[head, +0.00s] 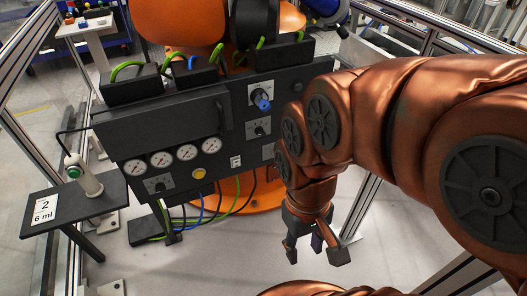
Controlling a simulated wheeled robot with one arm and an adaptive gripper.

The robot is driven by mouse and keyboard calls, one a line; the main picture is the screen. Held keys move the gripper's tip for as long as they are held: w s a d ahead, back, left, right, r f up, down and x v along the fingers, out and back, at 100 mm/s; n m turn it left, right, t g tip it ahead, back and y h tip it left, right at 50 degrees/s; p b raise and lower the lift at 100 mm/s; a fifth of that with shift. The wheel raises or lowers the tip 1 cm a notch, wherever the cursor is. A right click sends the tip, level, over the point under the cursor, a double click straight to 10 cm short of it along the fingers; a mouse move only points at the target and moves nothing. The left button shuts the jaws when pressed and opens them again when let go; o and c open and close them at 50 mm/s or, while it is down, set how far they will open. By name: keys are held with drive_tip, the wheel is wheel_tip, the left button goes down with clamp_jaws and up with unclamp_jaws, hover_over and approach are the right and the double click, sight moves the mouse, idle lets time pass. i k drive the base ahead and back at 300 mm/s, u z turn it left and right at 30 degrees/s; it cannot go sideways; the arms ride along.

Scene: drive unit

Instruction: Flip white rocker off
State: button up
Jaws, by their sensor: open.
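A small white rocker switch (235,161) sits on the front of the dark control panel (160,131), to the right of the gauges. It is too small to tell which side is pressed in. My gripper (312,256) is open and empty, pointing down, below and to the right of the rocker and apart from the panel. My copper-coloured arm covers the panel's right end.
The panel also carries several round gauges (186,152), a yellow button (198,173), a blue knob (262,101) and black dials. A side shelf (75,205) holds a white cylinder with a green button (80,174). Cables hang below the panel. Metal frame posts stand on both sides.

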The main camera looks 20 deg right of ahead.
sight(236, 163)
drive_tip(key=z, duration=1.6)
drive_tip(key=k, duration=0.8)
drive_tip(key=u, duration=1.85)
drive_tip(key=i, duration=0.5)
drive_tip(key=z, duration=0.05)
